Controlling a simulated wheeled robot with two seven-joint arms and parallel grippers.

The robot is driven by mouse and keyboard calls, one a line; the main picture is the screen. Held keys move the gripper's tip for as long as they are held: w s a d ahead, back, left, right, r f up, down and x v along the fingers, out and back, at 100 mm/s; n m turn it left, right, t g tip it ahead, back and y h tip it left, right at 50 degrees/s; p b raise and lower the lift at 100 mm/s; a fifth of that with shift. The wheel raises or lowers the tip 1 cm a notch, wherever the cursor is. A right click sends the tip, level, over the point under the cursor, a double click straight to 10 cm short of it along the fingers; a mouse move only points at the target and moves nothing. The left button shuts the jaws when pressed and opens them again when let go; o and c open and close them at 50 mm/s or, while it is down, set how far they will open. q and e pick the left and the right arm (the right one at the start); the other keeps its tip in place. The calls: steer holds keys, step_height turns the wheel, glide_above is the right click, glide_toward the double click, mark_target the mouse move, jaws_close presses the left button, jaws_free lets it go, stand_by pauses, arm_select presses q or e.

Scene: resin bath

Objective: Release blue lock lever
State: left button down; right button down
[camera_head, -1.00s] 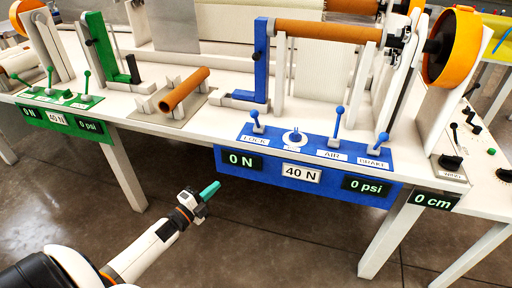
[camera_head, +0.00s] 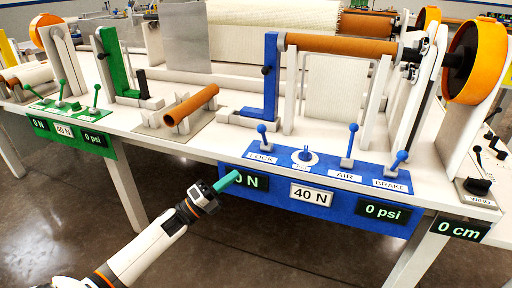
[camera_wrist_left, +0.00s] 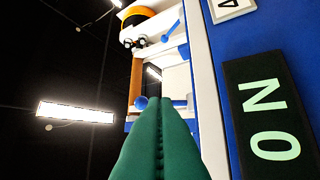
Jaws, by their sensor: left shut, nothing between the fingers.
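The blue lock lever (camera_head: 263,136) stands roughly upright with a round knob, behind its LOCK label at the left end of the blue control panel (camera_head: 345,176). My left gripper (camera_head: 228,181) is below and left of it in the head view, overlapping the 0 N display on the panel's front face. Its green fingers are closed together and empty. In the left wrist view the fingers (camera_wrist_left: 160,140) point up the picture. A blue knob (camera_wrist_left: 141,103), which looks like the lock lever's, shows just beyond their tips, apart from them. My right gripper is not in view.
The blue AIR lever (camera_head: 350,144) and BRAKE lever (camera_head: 398,163) stand to the right, with a small round dial (camera_head: 305,155) between. A blue upright (camera_head: 271,80) and an orange roller (camera_head: 340,46) are behind. The floor before the table is clear.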

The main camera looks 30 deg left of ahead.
mark_target(264, 137)
arm_select(q)
steer(key=a+x, duration=0.1)
steer(key=x, duration=0.6)
steer(key=a+x, duration=0.1)
steer(key=x, duration=0.3)
steer(key=shift+w+a+r+b, duration=0.3)
steer(key=shift+w+r, duration=0.1)
steer(key=shift+w, duration=0.2)
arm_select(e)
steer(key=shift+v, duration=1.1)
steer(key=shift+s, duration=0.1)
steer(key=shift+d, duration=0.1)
